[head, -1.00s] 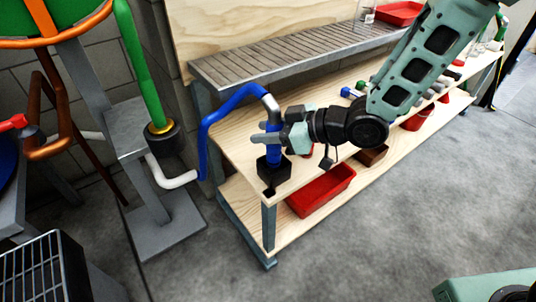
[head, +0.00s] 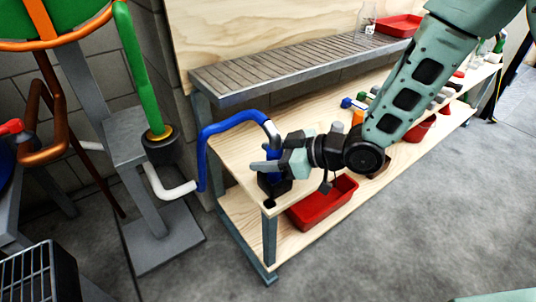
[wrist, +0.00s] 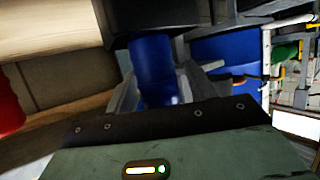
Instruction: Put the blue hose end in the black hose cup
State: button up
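The blue hose (head: 203,150) arches from a white pipe on the left over to the near left corner of the wooden bench. Its far end points down at the black hose cup (head: 277,188) on that corner. My gripper (head: 264,162) is around the blue hose end, just above the cup, and hides much of it in the head view. In the wrist view, the blue hose end (wrist: 152,62) lies between my two fingers (wrist: 155,92), which look closed on it. It meets the black cup (wrist: 165,17) at the top; how deep it sits is hidden.
A red bin (head: 322,203) stands on the lower shelf. A slatted grey shelf (head: 290,72) runs above the bench behind the arm. Several small coloured fittings lie farther right on the bench. A green hose (head: 140,75) stands left. The floor in front is clear.

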jog(key=shift+r, duration=0.2)
jog(key=shift+s+d+r+h+p, duration=1.9)
jog(key=shift+d+r+h+p, duration=0.25)
jog(key=shift+d, duration=3)
jog(key=s+d+r+m+g+h, duration=0.1)
jog(key=s+r+m+g+h, duration=0.1)
jog(key=s, duration=0.8)
jog(key=s+d+r+m+g+h, duration=0.1)
jog(key=s+r+m+g+h, duration=0.2)
jog(key=s, duration=0.7)
notch_tip(320, 180, up, 2)
jog(key=m+h, duration=0.1)
jog(key=h, duration=0.1)
jog(key=shift+d+r+h, duration=0.2)
jog(key=shift+d+h, duration=0.1)
jog(key=shift+h, duration=0.05)
notch_tip(320, 180, up, 35)
jog(key=p, duration=3.5)
jog(key=shift+r, duration=0.2)
